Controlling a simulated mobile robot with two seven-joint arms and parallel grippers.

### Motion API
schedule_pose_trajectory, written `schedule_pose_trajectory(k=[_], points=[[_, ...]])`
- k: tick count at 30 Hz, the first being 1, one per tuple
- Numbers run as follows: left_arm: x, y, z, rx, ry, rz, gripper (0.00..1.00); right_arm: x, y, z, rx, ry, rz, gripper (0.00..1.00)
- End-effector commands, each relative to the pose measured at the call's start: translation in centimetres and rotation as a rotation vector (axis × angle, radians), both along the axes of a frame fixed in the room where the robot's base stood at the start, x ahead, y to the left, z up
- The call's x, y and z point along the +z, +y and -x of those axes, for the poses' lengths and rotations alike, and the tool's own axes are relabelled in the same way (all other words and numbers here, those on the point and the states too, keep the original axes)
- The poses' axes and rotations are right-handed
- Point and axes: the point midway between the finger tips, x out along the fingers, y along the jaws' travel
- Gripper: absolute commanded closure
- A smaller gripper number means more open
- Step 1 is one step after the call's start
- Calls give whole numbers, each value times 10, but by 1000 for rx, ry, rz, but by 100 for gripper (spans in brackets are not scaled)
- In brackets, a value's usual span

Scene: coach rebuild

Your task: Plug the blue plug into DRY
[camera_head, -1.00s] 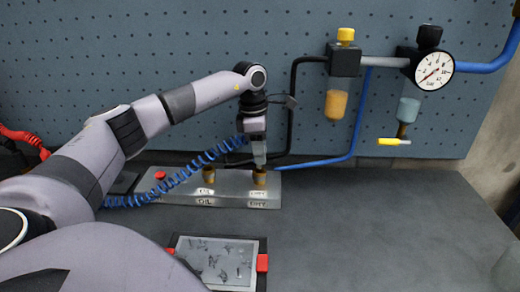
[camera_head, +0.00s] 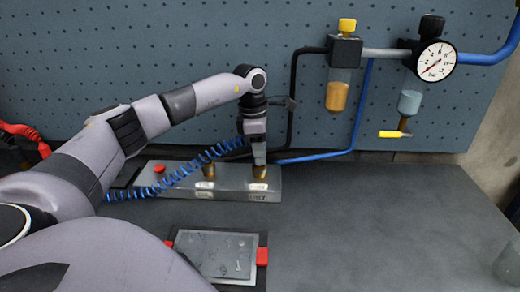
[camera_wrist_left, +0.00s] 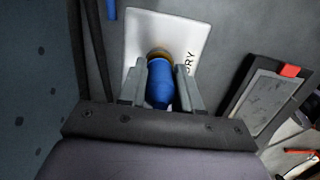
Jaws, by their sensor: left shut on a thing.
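My left gripper (camera_head: 259,158) points down at the right end of a grey block (camera_head: 225,185). It is shut on the blue plug (camera_wrist_left: 159,88), which shows between its fingers in the left wrist view. The plug's far end meets the brass DRY socket (camera_head: 260,173), whose brass ring (camera_wrist_left: 159,53) shows just beyond it. I cannot tell how deep the plug sits. A coiled blue hose (camera_head: 188,172) runs left from the gripper. The brass OIL socket (camera_head: 208,171) stands to the left on the same block. My right gripper is not in view.
A red button (camera_head: 159,169) is at the block's left end. A grey tray (camera_head: 215,255) with red clips lies in front. A pressure gauge (camera_head: 435,61) and filter bowls hang on the pegboard behind. The bench at right (camera_head: 380,220) is clear.

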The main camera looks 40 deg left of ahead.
Motion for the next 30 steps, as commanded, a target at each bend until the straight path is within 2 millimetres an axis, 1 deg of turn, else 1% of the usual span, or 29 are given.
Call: schedule_pose_trajectory(k=[2, 8, 9, 11, 12, 19, 22, 26, 30], points=[[-3, 0, 0, 0, 0, 0, 100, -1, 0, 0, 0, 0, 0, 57], [-1, 0, 0, 0, -2, 1, 100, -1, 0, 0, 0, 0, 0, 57], [-1, 0, -1, 0, -2, 1, 64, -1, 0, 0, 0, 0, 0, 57], [-1, 0, 0, 0, -3, 1, 44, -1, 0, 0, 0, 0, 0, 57], [-1, 0, 0, 0, -3, 2, 37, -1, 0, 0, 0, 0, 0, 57], [-2, 0, 0, 0, 0, 0, 37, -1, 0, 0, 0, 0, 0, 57], [1, 0, 0, 0, -1, 0, 37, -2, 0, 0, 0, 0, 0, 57], [18, 2, 1, 0, -5, 1, 37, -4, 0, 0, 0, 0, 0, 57], [41, 4, 3, 0, -5, 1, 37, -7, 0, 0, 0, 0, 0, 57]])
